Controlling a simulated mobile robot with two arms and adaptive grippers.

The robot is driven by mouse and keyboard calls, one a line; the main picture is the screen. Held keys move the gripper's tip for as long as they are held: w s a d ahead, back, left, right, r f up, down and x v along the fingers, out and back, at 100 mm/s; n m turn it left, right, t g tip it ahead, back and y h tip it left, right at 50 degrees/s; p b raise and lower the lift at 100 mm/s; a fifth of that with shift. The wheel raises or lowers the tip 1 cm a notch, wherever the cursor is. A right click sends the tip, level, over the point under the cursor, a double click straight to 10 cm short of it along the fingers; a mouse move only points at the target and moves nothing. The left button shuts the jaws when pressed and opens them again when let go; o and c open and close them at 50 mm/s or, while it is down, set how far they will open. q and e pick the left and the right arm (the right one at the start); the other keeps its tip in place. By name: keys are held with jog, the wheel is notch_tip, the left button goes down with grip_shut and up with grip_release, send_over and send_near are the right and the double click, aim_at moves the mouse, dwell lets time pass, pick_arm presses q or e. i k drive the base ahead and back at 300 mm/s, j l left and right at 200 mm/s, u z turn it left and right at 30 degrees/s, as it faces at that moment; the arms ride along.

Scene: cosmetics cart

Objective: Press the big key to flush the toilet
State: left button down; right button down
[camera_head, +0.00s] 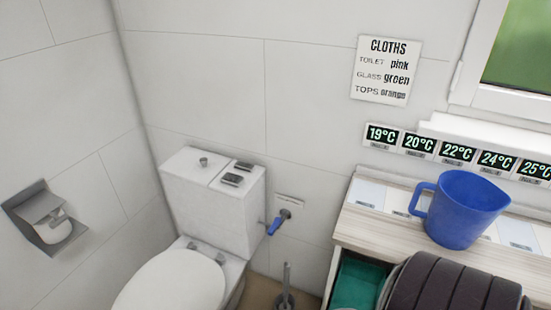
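The white toilet (177,282) stands against the back wall at the lower middle, with its lid down. Its cistern (208,212) is behind the lid. Two grey keys lie on the right part of the cistern top, one behind the other. The front key (232,180) looks slightly larger than the rear key (243,166). A small round grey knob (203,161) sits to their left. Nothing touches the keys. Neither of my grippers is in view.
A blue valve handle (279,222) is on the wall right of the cistern. A toilet brush (285,292) stands below it. A paper holder (46,216) is on the left wall. A blue jug (464,209) stands on the right counter, behind a dark ribbed object (450,287).

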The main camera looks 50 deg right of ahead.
aim_at(233, 180)
jog(key=z, duration=1.1)
jog(key=i+j, duration=0.15)
